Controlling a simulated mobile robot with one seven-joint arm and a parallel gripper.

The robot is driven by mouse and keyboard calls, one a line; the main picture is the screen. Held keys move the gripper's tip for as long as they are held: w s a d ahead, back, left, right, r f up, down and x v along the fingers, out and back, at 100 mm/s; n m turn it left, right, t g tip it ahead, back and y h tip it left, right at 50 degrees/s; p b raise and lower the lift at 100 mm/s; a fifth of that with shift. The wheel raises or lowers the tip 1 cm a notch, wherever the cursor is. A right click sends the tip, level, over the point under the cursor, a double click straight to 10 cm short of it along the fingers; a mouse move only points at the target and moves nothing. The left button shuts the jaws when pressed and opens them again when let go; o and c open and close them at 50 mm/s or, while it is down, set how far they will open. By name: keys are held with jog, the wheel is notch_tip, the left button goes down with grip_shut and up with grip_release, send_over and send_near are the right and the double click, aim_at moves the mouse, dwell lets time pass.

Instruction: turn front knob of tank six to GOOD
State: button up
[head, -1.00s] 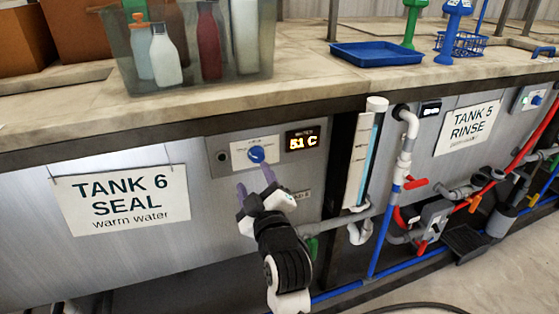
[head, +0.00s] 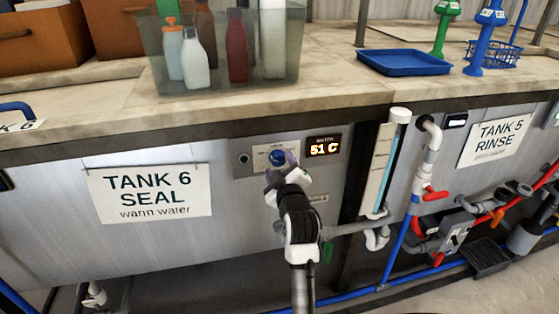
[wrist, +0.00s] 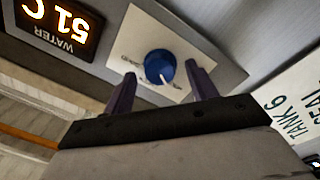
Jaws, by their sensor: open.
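The blue front knob (head: 277,158) of tank six sits on a pale label plate on the steel panel, left of the display (head: 323,146) reading 51 C. In the wrist view the knob (wrist: 159,67) shows a white pointer line; the label words are too small to read. My gripper (head: 281,166) is open in front of the panel. In the wrist view its two purple fingers stand on either side of the knob, and I cannot tell if they touch it. The TANK 6 SEAL sign (head: 150,193) hangs to the left.
A clear bin of bottles (head: 222,75) and a blue tray (head: 403,62) stand on the counter above. Right of the panel are a sight tube (head: 386,165), white and blue pipes (head: 403,220) and red valve handles. The tank front at left is mostly clear.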

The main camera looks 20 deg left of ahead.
jog(key=shift+x, duration=0.75)
jog(key=c, duration=1)
